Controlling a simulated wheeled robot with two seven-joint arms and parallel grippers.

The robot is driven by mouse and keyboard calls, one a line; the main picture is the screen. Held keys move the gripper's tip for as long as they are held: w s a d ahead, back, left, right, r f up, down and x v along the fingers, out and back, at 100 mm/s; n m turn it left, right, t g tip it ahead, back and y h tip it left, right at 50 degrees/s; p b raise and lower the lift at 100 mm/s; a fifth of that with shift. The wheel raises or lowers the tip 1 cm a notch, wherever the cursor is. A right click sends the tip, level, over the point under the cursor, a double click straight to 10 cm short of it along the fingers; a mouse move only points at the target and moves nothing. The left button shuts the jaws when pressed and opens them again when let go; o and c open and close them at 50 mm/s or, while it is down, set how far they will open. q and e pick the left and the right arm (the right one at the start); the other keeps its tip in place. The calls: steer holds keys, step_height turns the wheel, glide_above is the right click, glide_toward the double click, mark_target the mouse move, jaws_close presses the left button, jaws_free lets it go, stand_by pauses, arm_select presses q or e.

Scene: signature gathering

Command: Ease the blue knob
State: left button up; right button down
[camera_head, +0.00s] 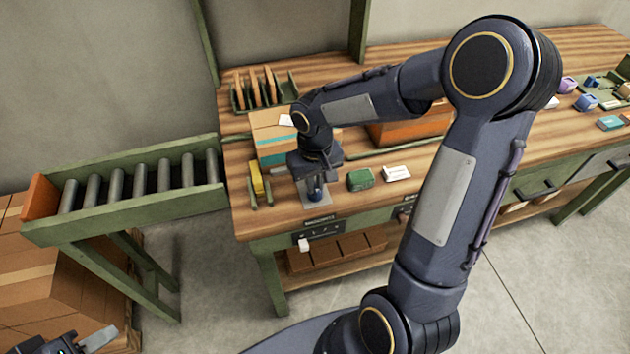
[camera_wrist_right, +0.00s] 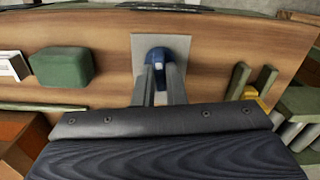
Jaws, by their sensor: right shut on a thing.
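The blue knob (camera_wrist_right: 160,57) stands on a light grey square plate (camera_wrist_right: 180,44) on the wooden bench. In the head view the knob (camera_head: 316,187) shows small and dark beneath my right gripper (camera_head: 316,180), in front of the cardboard box. In the right wrist view my right gripper (camera_wrist_right: 160,75) reaches down with both fingers close together against the knob, shut on it. Part of the knob is hidden by the fingers. My left gripper (camera_head: 90,342) shows only partly at the bottom left corner of the head view, far from the knob; its jaw state is unclear.
A green block (camera_head: 360,179) and a white card (camera_head: 396,173) lie right of the plate. A yellow item (camera_head: 256,178) in a small green holder stands to its left. A cardboard box (camera_head: 268,131) stands behind. A roller conveyor (camera_head: 138,185) adjoins the bench's left end.

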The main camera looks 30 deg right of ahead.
steer(key=n, duration=0.8)
steer(key=shift+r+n+p, duration=0.1)
steer(key=shift+n+p, duration=0.2)
steer(key=n, duration=0.3)
steer(key=shift+n+p, duration=0.3)
steer(key=shift+p, duration=0.05)
steer(key=n+p, duration=0.1)
steer(key=n, duration=0.3)
steer(key=shift+w+n, duration=0.1)
steer(key=shift+n, duration=0.2)
steer(key=c, duration=1.5)
jaws_free()
